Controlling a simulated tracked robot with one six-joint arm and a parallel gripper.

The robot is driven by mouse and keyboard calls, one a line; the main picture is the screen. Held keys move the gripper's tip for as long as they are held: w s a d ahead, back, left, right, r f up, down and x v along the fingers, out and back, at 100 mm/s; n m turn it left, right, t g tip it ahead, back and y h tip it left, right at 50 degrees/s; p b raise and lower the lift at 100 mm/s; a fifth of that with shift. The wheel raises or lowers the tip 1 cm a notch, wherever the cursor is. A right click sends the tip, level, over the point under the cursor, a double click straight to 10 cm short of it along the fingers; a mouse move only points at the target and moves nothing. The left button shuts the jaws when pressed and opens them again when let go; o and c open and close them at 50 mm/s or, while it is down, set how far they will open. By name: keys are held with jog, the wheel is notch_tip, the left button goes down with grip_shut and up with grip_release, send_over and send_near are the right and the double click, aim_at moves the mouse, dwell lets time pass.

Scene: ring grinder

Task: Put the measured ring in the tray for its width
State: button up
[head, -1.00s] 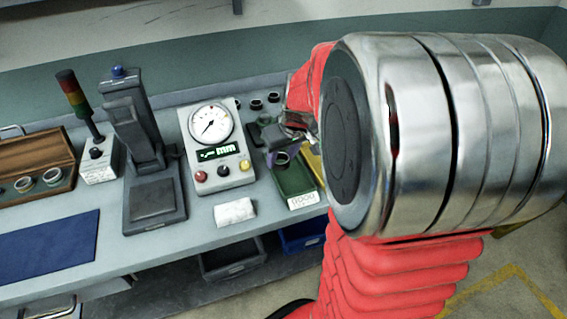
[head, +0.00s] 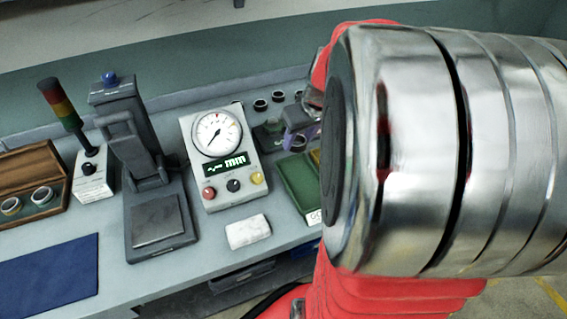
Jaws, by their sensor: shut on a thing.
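My gripper (head: 297,128) is seen small beside my large arm link, which hides part of it. It is shut on a dark ring (head: 296,143), which is small and partly hidden by the fingers. It appears above the back end of the green tray (head: 300,187); the height cannot be told. The green tray's white label is cut off by my arm and reads "GO". A sliver of a yellow tray (head: 316,157) shows to its right, mostly hidden. The dial gauge (head: 218,134) stands left of the green tray, with a lit green "mm" display.
Several dark rings (head: 261,105) stand behind the trays. A white cloth (head: 248,232) lies before the gauge. A grey press-like stand (head: 145,175), signal lamp (head: 64,106), wooden ring box (head: 35,185) and blue mat (head: 50,270) are further left.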

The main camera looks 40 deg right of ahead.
jog(key=shift+f, duration=0.1)
send_over(294, 170)
jog(key=s, duration=0.2)
jog(key=shift+w+a+f, duration=0.1)
jog(key=shift+w+f, duration=0.05)
jog(key=shift+f, duration=2.9)
jog(key=shift+f, duration=0.1)
jog(key=shift+f, duration=1.75)
jog(key=o, duration=0.9)
jog(key=shift+f, duration=0.1)
jog(key=shift+o, duration=0.2)
jog(key=v, duration=1.2)
